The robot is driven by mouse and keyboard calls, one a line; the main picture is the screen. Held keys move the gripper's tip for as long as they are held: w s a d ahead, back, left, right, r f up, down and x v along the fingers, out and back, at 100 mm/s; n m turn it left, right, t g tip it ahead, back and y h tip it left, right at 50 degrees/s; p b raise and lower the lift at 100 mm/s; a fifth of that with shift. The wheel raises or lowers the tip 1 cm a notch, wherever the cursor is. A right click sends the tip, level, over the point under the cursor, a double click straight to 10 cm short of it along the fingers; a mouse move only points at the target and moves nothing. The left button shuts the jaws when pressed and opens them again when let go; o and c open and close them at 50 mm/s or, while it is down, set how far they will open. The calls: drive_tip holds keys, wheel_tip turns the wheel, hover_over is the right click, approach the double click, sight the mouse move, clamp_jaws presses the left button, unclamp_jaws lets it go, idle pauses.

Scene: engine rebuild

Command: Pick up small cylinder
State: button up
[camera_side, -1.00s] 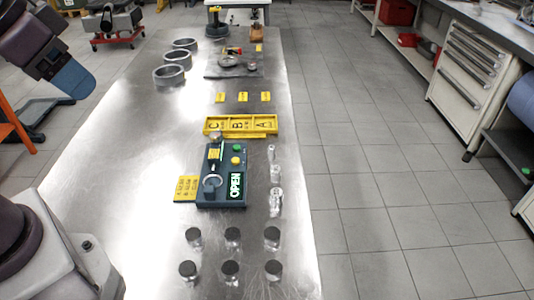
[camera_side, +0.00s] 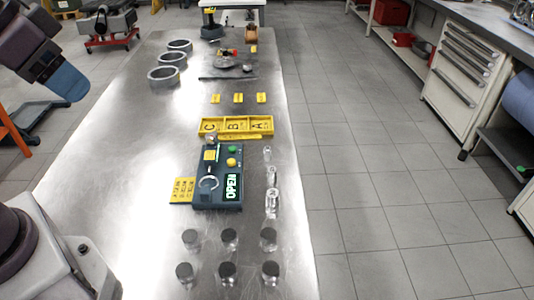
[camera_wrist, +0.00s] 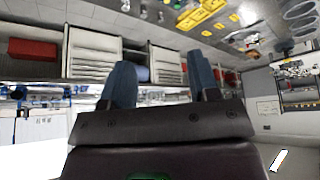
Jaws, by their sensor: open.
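Clear small cylinders stand in a line along the right side of the tester box: a small one (camera_side: 267,153), a middle one (camera_side: 271,176) and a larger one (camera_side: 271,202). Which of them the task means I cannot tell. Several dark-capped clear jars (camera_side: 228,240) stand in two rows nearer the camera. My gripper (camera_side: 68,82) is high at the upper left in the side view, far from the cylinders. In the wrist view my gripper (camera_wrist: 162,80) has its two blue fingers apart, with nothing held between them.
The tester box (camera_side: 218,175) reads OPEN, with a yellow card at its left. Beyond it are a yellow tray (camera_side: 237,125) marked C, B, A and several yellow labels. Metal rings (camera_side: 167,76) stand at the far left. The table's left part is clear.

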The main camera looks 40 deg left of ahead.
drive_tip(key=n+g+y, duration=0.3)
drive_tip(key=n+y, duration=0.1)
drive_tip(key=n, duration=0.6)
approach(268, 149)
drive_tip(key=x, duration=1.1)
clamp_jaws()
